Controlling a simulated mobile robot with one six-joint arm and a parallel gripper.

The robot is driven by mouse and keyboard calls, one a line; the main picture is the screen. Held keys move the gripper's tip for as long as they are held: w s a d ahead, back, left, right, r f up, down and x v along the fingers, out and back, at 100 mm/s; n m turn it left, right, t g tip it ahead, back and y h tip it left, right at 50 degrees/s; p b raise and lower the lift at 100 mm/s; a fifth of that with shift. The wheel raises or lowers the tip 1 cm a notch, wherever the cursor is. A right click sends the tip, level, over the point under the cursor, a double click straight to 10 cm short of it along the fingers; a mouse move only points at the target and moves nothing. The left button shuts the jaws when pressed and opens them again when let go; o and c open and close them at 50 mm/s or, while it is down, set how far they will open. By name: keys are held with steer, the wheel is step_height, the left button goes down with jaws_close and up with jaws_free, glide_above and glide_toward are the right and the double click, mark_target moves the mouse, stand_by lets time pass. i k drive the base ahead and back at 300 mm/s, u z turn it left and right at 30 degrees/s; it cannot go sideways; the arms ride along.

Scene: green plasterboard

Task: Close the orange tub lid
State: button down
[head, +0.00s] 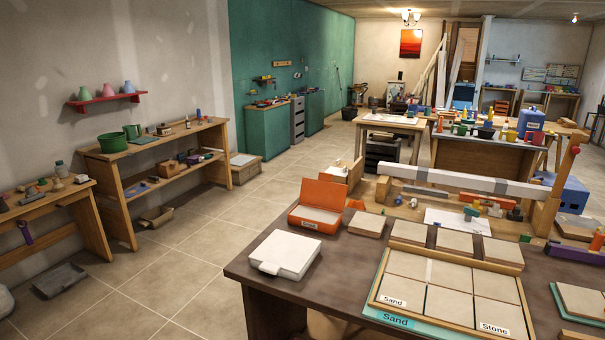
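The orange tub (306,224) stands on the dark table, left of the middle. Its orange lid (323,194) is open and stands up at the tub's far side, leaning back a little. A pale, flat content (318,215) shows inside the tub. My gripper is not in view.
A closed white tub (285,254) sits in front of the orange tub at the table's left edge. A pale tile (367,223) lies to the right, beside a wooden tray (378,290) of tiles. A long pale bar (460,182) on wooden blocks crosses behind. Open floor lies left.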

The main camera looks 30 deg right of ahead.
mark_target(321, 192)
steer(key=u, duration=0.5)
steer(key=i, duration=0.8)
steer(key=u, duration=0.3)
steer(key=i, duration=1.6)
steer(key=z, duration=0.55)
steer(key=i, duration=0.75)
steer(key=z, duration=0.75)
steer(key=i, duration=0.55)
steer(key=z, duration=0.3)
